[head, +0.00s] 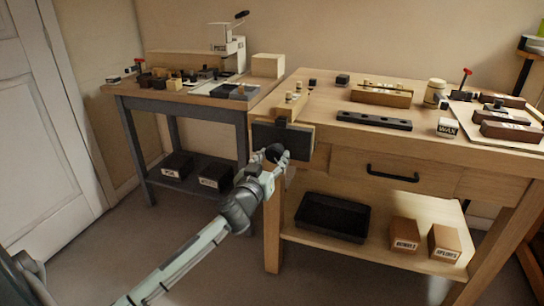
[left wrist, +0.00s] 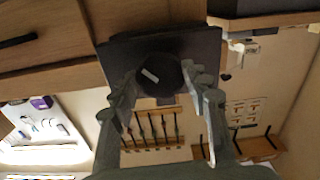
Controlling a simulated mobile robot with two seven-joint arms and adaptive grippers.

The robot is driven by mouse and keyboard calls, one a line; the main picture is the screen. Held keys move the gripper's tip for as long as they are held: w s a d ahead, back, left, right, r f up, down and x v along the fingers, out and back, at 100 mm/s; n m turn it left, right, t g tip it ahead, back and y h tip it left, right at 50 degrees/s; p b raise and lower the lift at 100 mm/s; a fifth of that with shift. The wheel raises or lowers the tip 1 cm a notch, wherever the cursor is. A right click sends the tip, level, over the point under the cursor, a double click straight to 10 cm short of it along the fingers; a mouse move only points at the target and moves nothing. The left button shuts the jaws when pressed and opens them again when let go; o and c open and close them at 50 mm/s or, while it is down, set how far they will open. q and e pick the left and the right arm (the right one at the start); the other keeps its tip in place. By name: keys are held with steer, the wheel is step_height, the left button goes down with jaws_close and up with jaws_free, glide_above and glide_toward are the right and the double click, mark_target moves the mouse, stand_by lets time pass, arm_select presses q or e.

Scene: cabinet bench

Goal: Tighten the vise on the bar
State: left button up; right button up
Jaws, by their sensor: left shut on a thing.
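The vise (head: 265,137) is mounted at the left front corner of the wooden bench, with a broad dark jaw plate facing out. In the left wrist view the dark plate (left wrist: 205,48) fills the upper middle. A round black knob with a pale mark (left wrist: 159,75) stands out in front of it. My left gripper (head: 277,154) is in front of the vise, its fingers on both sides of the knob and shut on it. A light wooden piece (head: 291,104) sits above the vise; I cannot tell whether it is the bar. My right gripper is not in view.
A grey-legged table (head: 185,105) stands at left. Floor in front is clear.

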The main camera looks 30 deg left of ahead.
arm_select(q)
steer(key=shift+m, duration=1.2)
steer(key=m+p, duration=0.1)
steer(key=m, duration=0.1)
steer(key=shift+m, duration=0.7)
steer(key=m, duration=0.3)
steer(key=shift+w, duration=0.1)
steer(key=o, duration=1)
